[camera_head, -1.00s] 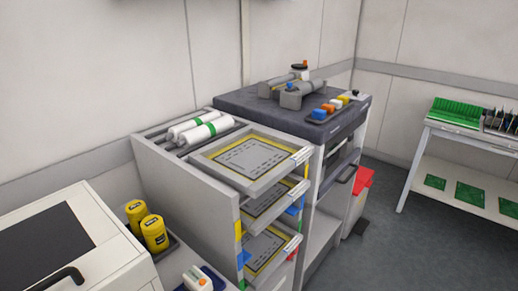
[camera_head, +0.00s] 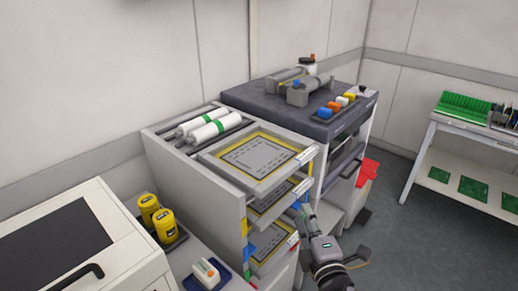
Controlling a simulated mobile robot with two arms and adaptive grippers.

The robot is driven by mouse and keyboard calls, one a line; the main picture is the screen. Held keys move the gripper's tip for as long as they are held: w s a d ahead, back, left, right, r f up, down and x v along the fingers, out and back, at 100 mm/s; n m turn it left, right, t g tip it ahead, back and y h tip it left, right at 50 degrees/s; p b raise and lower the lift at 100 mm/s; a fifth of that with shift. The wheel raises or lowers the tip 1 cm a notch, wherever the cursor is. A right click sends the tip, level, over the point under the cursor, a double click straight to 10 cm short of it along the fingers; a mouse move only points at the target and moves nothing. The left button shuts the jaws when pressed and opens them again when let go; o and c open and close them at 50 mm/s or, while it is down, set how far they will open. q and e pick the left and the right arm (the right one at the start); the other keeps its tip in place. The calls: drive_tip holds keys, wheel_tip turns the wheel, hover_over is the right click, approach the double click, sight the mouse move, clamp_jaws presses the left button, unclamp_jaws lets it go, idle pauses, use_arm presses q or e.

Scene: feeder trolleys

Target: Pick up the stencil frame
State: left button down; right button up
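Several flat stencil frames with yellow borders lie in a grey rack (camera_head: 190,200). The top stencil frame (camera_head: 255,156) lies in full view. A middle stencil frame (camera_head: 268,197) and a lower stencil frame (camera_head: 266,246) show partly on the levels below. My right gripper (camera_head: 334,232) is at the lower middle, in front of the rack's right side. Its fingers look spread apart, with nothing seen between them. It appears apart from the frames, though one finger overlaps the rack's edge in the picture. My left gripper is not in view.
White rolls with green bands (camera_head: 207,131) lie on the rack top behind the frames. A dark-topped cabinet (camera_head: 255,97) stands to the right, a red bin (camera_head: 368,172) beyond it. Yellow jars (camera_head: 164,225) stand at left. The floor at right (camera_head: 420,245) is clear.

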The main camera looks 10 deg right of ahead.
sight(290, 173)
drive_tip(key=shift+t, duration=0.3)
drive_tip(key=w+r+p, duration=0.1)
drive_tip(key=w, duration=0.2)
drive_tip(key=w+r, duration=0.1)
drive_tip(key=w, duration=0.3)
drive_tip(key=w+r+p, duration=0.1)
drive_tip(key=w, duration=0.3)
drive_tip(key=shift+w+p, duration=0.1)
drive_tip(key=shift+p, duration=0.2)
drive_tip(key=w+p, duration=0.1)
drive_tip(key=w, duration=0.4)
drive_tip(key=shift+a, duration=0.2)
drive_tip(key=shift+w+f, duration=0.1)
drive_tip(key=shift+w, duration=0.3)
drive_tip(key=shift+c, duration=0.5)
clamp_jaws()
